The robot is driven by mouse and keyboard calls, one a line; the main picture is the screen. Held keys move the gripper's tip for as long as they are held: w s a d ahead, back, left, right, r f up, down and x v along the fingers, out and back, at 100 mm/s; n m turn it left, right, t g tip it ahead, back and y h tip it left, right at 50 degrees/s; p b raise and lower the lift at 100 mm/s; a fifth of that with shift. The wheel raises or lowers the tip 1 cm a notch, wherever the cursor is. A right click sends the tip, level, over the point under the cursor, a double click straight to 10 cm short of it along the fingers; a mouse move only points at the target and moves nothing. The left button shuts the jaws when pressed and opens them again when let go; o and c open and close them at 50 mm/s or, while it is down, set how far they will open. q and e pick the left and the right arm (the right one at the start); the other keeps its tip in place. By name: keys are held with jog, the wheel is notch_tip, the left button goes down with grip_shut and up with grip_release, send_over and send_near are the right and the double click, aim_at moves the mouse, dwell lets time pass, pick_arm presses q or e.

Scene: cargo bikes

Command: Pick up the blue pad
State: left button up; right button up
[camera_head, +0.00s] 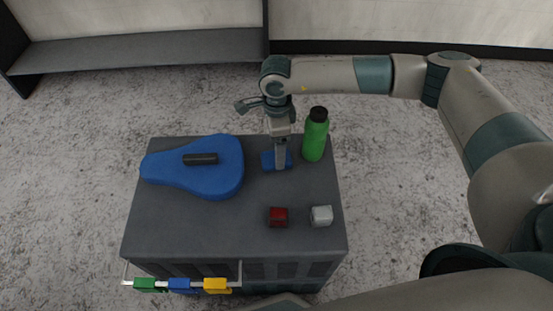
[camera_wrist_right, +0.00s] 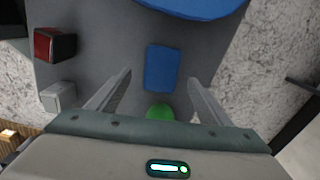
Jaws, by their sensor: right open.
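The blue pad (camera_head: 268,161) lies flat on the grey top of the box, right of a larger blue saddle-shaped piece. My right gripper (camera_head: 281,163) is over the pad and hides part of it in the head view. In the right wrist view the pad (camera_wrist_right: 162,68) is a small blue rectangle lying ahead of and between the two open fingers of the right gripper (camera_wrist_right: 160,85). I cannot tell if the fingers touch the box top. My left gripper is not in view.
A green bottle (camera_head: 316,135) stands close right of my gripper. The blue saddle (camera_head: 212,180) carries a black cylinder (camera_head: 200,159). A red block (camera_head: 278,217) and a white block (camera_head: 321,216) sit near the front right. Coloured clips (camera_head: 183,285) hang on a front rail.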

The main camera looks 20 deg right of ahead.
jog(key=shift+f, duration=0.1)
jog(key=shift+f, duration=0.3)
notch_tip(320, 180, down, 3)
jog(key=shift+w+a+f+p, duration=0.1)
jog(key=shift+w+p, duration=0.05)
jog(key=shift+p, duration=0.4)
jog(key=shift+f, duration=0.6)
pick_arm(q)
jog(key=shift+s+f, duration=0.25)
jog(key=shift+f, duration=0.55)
pick_arm(e)
jog(key=shift+c, duration=0.3)
jog(key=c, duration=1.1)
